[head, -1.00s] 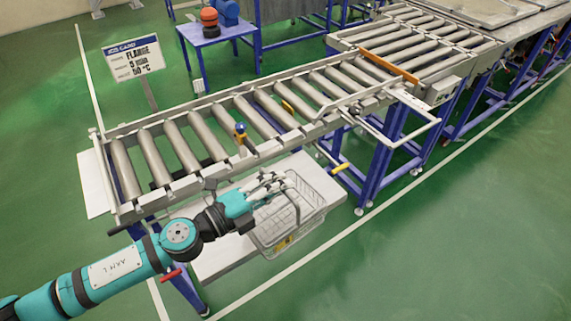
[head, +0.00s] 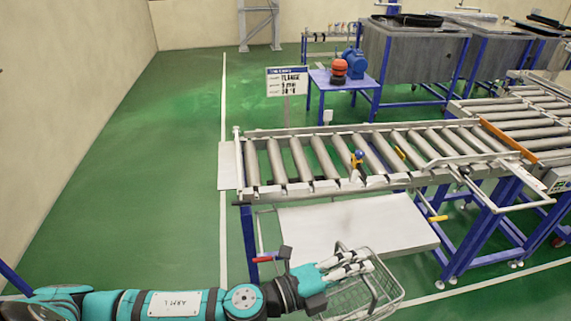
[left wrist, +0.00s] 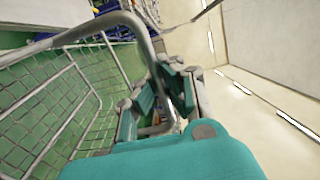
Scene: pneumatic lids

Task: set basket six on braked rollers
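The wire basket (head: 388,303) hangs in front of the conveyor, off the lower shelf, at the bottom of the head view. My left gripper (head: 348,268) is at its handle. In the left wrist view the basket's mesh (left wrist: 45,110) fills the left side, and its grey handle (left wrist: 142,35) runs down between my left fingers (left wrist: 158,105), which look closed around it. No number on the basket is readable. The roller conveyor (head: 298,160) stands behind and above the basket, and its left rollers are empty. My right gripper is not in view.
A white shelf (head: 350,228) under the conveyor is bare. A red-handled lever (head: 263,259) sticks out at the lower left, a yellow one (head: 437,218) at the right. A blue-and-yellow fitting (head: 357,158) sits on the front rail. An orange bar (head: 507,140) crosses the rollers further right.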

